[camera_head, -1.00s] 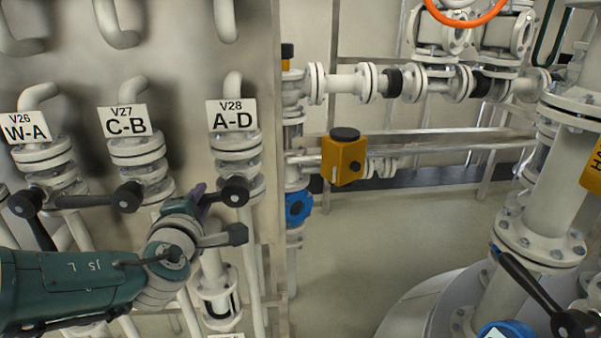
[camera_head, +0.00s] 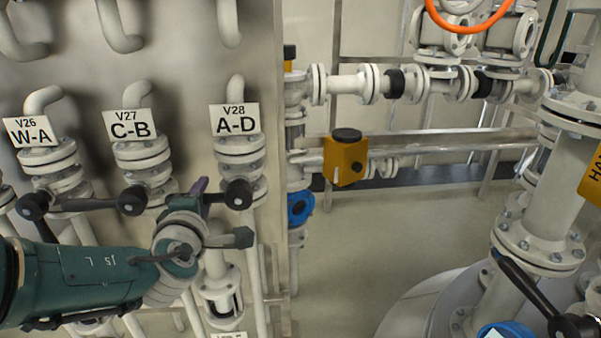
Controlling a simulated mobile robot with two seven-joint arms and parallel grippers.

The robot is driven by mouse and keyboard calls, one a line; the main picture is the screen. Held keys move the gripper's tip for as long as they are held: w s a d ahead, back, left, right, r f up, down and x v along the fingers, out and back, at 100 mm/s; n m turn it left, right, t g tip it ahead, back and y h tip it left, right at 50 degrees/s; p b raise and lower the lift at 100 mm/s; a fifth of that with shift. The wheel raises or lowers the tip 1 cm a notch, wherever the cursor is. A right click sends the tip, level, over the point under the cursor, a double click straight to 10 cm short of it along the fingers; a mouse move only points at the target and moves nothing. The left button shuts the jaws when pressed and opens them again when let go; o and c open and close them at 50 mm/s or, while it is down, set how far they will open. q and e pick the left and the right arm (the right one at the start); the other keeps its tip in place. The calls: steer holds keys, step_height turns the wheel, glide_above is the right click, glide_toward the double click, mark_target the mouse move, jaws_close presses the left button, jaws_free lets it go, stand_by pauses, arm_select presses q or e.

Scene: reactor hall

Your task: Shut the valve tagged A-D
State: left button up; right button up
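The tag V28 A-D (camera_head: 235,119) hangs on a pale flanged valve (camera_head: 240,160) on the right side of the grey panel. Its black round handle hub (camera_head: 238,194) sits low on the valve, and a dark lever runs left from it, partly hidden by my gripper. My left gripper (camera_head: 219,213) is just below and left of this hub. Its purple upper finger and dark lower finger are apart, so it looks open. The lever appears near the purple finger; I cannot tell whether they touch. My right gripper is not in view.
Valve C-B (camera_head: 141,152) with a lever to the left and valve W-A (camera_head: 50,160) with a lever pointing down stand close by. A yellow box (camera_head: 344,160) is on piping right of the panel. Open floor (camera_head: 370,240) lies in the middle right.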

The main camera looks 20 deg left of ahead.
arm_select(q)
steer(key=shift+o, duration=1.1)
steer(key=shift+f, duration=0.1)
steer(key=p+v, duration=0.6)
steer(key=v, duration=0.4)
